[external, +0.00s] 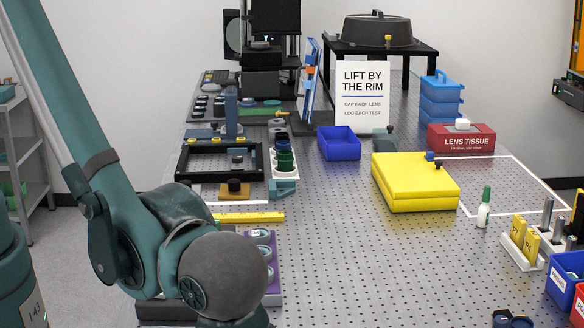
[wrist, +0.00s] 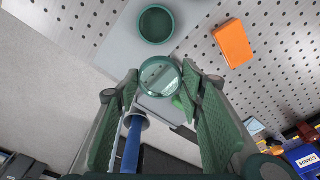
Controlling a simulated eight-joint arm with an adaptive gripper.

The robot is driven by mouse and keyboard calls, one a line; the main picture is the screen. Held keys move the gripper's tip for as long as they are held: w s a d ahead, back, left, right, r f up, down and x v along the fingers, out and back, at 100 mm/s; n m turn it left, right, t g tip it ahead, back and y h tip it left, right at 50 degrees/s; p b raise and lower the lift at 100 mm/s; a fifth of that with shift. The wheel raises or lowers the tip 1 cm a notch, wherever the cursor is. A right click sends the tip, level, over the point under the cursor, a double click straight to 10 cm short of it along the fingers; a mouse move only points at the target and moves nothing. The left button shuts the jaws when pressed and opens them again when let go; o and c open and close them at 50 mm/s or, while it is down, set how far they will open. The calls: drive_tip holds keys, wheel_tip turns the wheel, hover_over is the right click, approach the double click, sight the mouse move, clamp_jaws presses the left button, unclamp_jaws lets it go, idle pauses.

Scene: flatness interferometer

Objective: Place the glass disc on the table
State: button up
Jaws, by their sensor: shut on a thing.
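My gripper (wrist: 159,74) shows in the wrist view, with its two green-padded fingers on either side of a round, clear glass disc (wrist: 161,78) with a teal rim. The fingertips are shut on the disc at its rim. A dark green round, open-topped holder (wrist: 156,24) sits just beyond the disc on a grey plate (wrist: 117,45). How high the disc is above the surface I cannot tell. In the external view my arm hides the gripper and the disc. The perforated table (external: 345,265) spreads to the right of my arm.
An orange block (wrist: 232,43) lies right of the holder. A blue rod (wrist: 132,145) shows near the left finger. A yellow case (external: 415,182), a blue bin (external: 339,143) and a small bottle (external: 484,209) stand on the table. The front middle of the table is clear.

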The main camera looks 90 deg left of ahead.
drive_tip(key=s+d+m+p, duration=0.1)
drive_tip(key=s+d, duration=0.3)
drive_tip(key=d, duration=0.1)
drive_tip(key=shift+s+d+r, duration=0.15)
drive_tip(key=shift+s+d, duration=0.1)
drive_tip(key=shift+f+b, duration=0.7)
drive_tip(key=shift+f, duration=2.7)
drive_tip(key=shift+f+b, duration=0.4)
drive_tip(key=shift+f, duration=0.05)
drive_tip(key=o, duration=1)
drive_tip(key=shift+o, duration=0.2)
drive_tip(key=shift+r, duration=0.15)
wheel_tip(320, 180, up, 12)
drive_tip(key=a, duration=0.1)
drive_tip(key=shift+s+f, duration=0.2)
drive_tip(key=shift+s, duration=0.2)
drive_tip(key=shift+a, duration=0.1)
